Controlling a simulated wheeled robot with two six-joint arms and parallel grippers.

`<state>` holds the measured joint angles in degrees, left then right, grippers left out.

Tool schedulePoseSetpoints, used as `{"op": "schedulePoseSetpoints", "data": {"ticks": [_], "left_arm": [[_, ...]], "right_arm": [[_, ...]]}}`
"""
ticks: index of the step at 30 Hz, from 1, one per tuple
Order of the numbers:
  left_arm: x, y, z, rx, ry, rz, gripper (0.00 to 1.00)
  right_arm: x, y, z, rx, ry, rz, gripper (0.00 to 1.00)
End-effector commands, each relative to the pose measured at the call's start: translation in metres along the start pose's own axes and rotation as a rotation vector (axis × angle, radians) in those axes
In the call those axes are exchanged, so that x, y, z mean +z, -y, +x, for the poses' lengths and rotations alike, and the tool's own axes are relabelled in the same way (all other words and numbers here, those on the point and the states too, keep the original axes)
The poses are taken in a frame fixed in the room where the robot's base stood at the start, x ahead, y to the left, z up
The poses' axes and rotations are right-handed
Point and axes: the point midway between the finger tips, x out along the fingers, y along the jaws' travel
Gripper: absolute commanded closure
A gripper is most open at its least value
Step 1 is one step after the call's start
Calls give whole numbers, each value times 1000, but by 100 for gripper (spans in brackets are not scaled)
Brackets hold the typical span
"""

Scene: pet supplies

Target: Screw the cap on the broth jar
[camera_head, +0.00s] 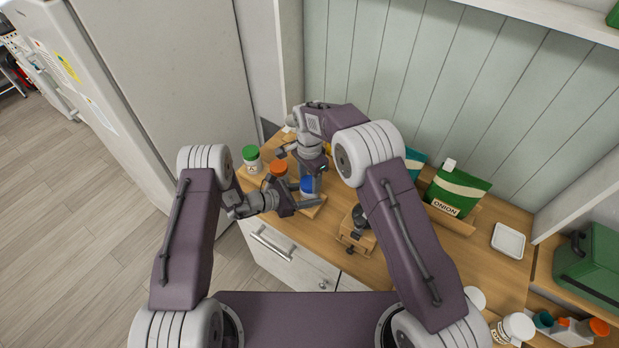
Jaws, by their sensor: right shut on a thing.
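A blue cap (307,186) shows low between my two grippers, above a wooden board on the counter. My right gripper (312,180) reaches down from above and is shut on the blue cap. My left gripper (298,196) comes in level from the left, just below and beside the cap. The jar body under the cap is mostly hidden by the grippers, so I cannot tell how the cap sits on it or whether the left fingers touch it.
A jar with a green lid (250,155) and an orange-lidded jar (279,168) stand close to the left. A wooden block device (355,240) stands at the front.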

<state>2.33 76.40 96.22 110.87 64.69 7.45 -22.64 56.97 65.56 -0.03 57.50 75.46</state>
Motion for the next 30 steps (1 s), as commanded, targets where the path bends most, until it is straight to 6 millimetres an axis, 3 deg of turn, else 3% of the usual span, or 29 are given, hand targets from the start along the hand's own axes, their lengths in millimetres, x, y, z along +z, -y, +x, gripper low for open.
{"op": "schedulePoseSetpoints", "data": {"ticks": [4, 12, 16, 21, 30], "left_arm": [[0, 0, 0, 0, 0, 0, 100], [0, 0, 0, 0, 0, 0, 100], [0, 0, 0, 0, 0, 0, 100], [0, 0, 0, 0, 0, 0, 100], [0, 0, 0, 0, 0, 0, 100]], "right_arm": [[0, 0, 0, 0, 0, 264, 87], [0, 0, 0, -1, 1, 1151, 87], [0, 0, 0, -1, 1, 1469, 87], [-1, 1, 0, -2, 2, 1664, 87], [-1, 1, 0, -3, 2, 1683, 87]]}}
